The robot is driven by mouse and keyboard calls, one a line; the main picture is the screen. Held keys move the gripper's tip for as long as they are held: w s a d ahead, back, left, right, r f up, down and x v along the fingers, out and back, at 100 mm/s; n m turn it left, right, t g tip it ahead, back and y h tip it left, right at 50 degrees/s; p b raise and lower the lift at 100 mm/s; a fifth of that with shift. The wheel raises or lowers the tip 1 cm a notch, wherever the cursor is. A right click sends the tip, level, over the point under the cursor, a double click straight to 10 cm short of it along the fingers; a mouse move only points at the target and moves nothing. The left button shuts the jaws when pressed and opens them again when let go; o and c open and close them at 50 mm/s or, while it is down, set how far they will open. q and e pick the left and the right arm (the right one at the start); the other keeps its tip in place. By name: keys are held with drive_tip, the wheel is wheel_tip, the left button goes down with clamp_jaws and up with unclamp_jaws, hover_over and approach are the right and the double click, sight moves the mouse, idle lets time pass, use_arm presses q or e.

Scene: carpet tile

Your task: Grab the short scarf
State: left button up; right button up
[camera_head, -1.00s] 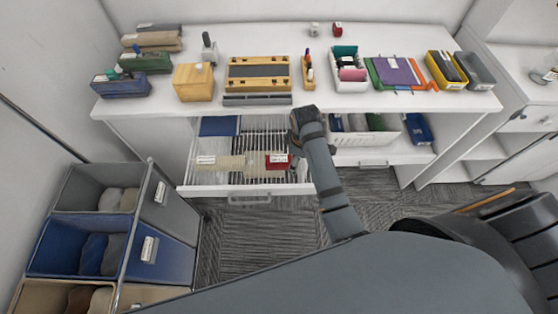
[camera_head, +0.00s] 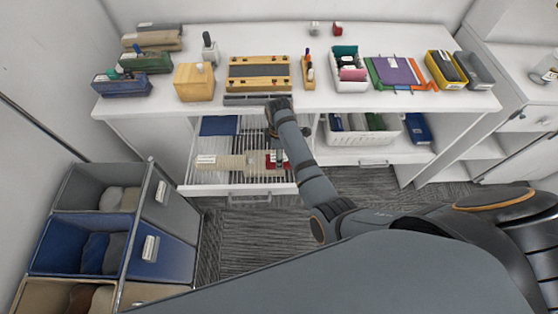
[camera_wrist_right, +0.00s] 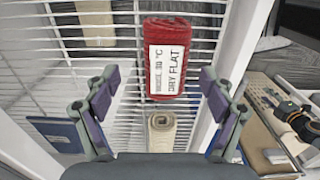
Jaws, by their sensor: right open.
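In the pulled-out wire drawer (camera_head: 240,188) lie a red folded cloth (camera_head: 277,161) and a pale beige cloth (camera_head: 222,162), with a white tag on it. In the right wrist view the red cloth (camera_wrist_right: 168,45) has a white care label. A rolled cream cloth (camera_wrist_right: 161,132) lies close to it, nearer my gripper. I cannot tell which piece is the short scarf. My right gripper (camera_wrist_right: 159,80) is open and empty over the drawer, its fingers on either side of the red and cream cloths in the picture. My arm partly hides the drawer. My left gripper is out of view.
A blue item (camera_head: 219,126) lies in the drawer's back left. The white desktop (camera_head: 410,100) above overhangs the drawer and holds boxes and trays. A white basket (camera_head: 362,137) stands right of the drawer. Fabric bins (camera_head: 105,225) stand at the left.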

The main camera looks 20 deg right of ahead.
drive_tip(key=f, duration=0.4)
drive_tip(key=shift+s+f, duration=0.2)
drive_tip(key=shift+s, duration=0.05)
drive_tip(key=shift+a, duration=0.1)
drive_tip(key=c, duration=1.3)
drive_tip(key=shift+c, duration=0.2)
drive_tip(key=shift+r+p, duration=0.15)
drive_tip(key=shift+p, duration=0.15)
